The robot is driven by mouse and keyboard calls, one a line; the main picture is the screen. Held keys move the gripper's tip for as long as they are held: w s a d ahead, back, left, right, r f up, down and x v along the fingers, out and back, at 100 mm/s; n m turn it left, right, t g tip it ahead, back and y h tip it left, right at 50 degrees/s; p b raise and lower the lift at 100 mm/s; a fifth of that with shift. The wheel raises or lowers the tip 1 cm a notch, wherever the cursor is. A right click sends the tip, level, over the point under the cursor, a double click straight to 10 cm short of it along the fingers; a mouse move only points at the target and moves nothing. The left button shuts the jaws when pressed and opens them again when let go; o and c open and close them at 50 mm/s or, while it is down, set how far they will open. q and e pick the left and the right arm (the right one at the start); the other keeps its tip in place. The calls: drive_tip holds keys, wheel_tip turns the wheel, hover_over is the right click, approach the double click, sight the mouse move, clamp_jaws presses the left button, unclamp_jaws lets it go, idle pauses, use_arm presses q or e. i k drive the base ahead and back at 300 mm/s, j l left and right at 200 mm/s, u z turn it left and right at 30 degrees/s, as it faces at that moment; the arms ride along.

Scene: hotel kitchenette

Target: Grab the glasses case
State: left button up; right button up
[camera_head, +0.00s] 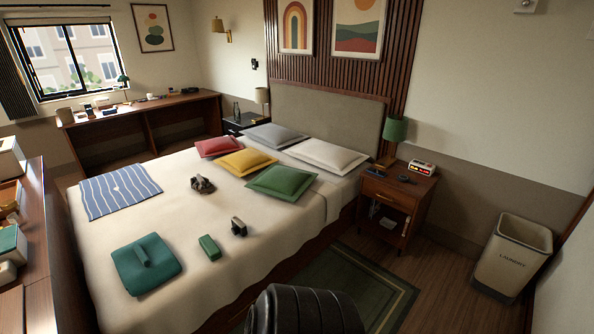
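A small green oblong case (209,247) with rounded edges lies on the white bed cover (190,285), near the bed's front side. It looks like the glasses case and appears closed. It lies apart from the teal folded cloth to its left and the small dark object to its right. Neither of my grippers is in view, and nothing touches the case.
On the bed are the teal folded cloth (143,277), a small dark object (239,228), another dark object (202,185), a striped cloth (119,190) and several pillows (284,181). A nightstand (395,204) and laundry bin (512,256) stand right; a rug (345,283) lies beside the bed.

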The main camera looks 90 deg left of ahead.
sight(213, 251)
drive_tip(key=j+u, duration=0.1)
drive_tip(key=u, duration=3.5)
